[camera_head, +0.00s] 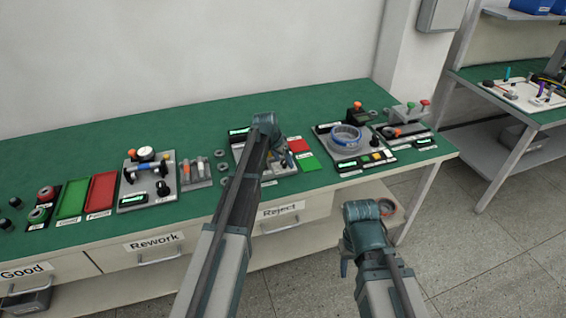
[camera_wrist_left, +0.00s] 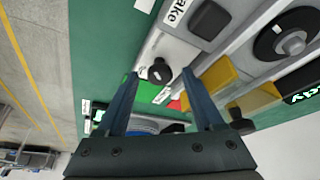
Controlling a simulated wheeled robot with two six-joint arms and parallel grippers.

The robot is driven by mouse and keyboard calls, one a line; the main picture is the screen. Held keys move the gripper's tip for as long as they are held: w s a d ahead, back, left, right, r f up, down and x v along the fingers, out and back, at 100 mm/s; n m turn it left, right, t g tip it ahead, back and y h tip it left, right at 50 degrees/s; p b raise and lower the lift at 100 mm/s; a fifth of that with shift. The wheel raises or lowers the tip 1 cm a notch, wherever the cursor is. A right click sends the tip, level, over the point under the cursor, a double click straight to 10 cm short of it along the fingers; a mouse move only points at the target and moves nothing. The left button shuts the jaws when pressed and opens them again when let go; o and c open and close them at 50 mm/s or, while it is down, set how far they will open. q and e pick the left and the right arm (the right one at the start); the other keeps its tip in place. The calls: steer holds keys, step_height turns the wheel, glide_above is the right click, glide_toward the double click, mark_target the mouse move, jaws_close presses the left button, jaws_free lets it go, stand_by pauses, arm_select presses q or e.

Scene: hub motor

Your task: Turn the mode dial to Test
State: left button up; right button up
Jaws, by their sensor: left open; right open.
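The mode dial appears to be the small black knob (camera_wrist_left: 160,72) on a grey panel in the left wrist view. It sits between the two fingers of my left gripper (camera_wrist_left: 160,88), which is open, with a gap on each side of the knob. Whether a finger touches it cannot be told. In the head view my left gripper (camera_head: 287,157) is over the middle station, and its arm hides much of that station and the knob. My right gripper (camera_head: 345,262) is open and empty in front of the bench. The dial's setting cannot be read.
The station's display (camera_head: 239,131) is lit green. Yellow blocks (camera_wrist_left: 220,76) stand beside the knob in the wrist view. Another station with a blue ring (camera_head: 345,137) is further right.

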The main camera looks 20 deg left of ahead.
arm_select(q)
steer(key=shift+c, duration=0.3)
jaws_close()
steer(key=n+y, duration=0.1)
steer(key=n, duration=0.2)
steer(key=shift+s+d, duration=0.1)
steer(key=shift+d, duration=0.05)
steer(key=n+y, duration=0.1)
steer(key=n, duration=0.1)
steer(key=n+y, duration=0.1)
steer(key=n, duration=0.1)
steer(key=shift+d+n, duration=0.2)
steer(key=shift+n, duration=0.2)
steer(key=n+y, duration=0.1)
steer(key=n, duration=0.4)
steer(key=shift+w+d+g+y, duration=0.15)
steer(key=shift+w+g+y, duration=0.05)
steer(key=shift+g+y, duration=0.2)
steer(key=shift+n+g+y, duration=0.3)
steer(key=shift+n+g, duration=0.1)
steer(key=shift+n, duration=1.1)
